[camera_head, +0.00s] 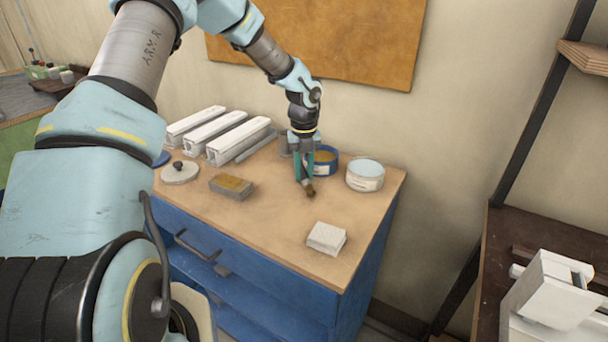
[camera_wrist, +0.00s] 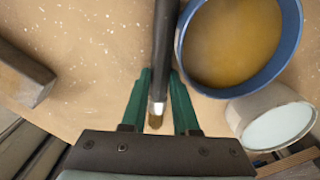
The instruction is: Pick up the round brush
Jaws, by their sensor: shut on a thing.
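The round brush has a dark handle, a silver ferrule and short brown bristles. In the wrist view the brush (camera_wrist: 164,45) lies lengthwise between the teal fingers of my gripper (camera_wrist: 160,78), which is shut on it. The bristles point toward the gripper's palm in that view. In the head view my gripper (camera_head: 304,178) points down at the bench top, and the brush (camera_head: 310,191) shows as a small brown end at the fingertips. Whether the brush touches the bench top cannot be told.
A blue tin with ochre contents (camera_head: 326,153) stands close beside my gripper, with a pale tin (camera_head: 365,176) to its right. A brown-topped block (camera_head: 232,187), a white block (camera_head: 327,238), a knobbed lid (camera_head: 180,172) and white profiles (camera_head: 213,131) share the bench (camera_head: 270,225).

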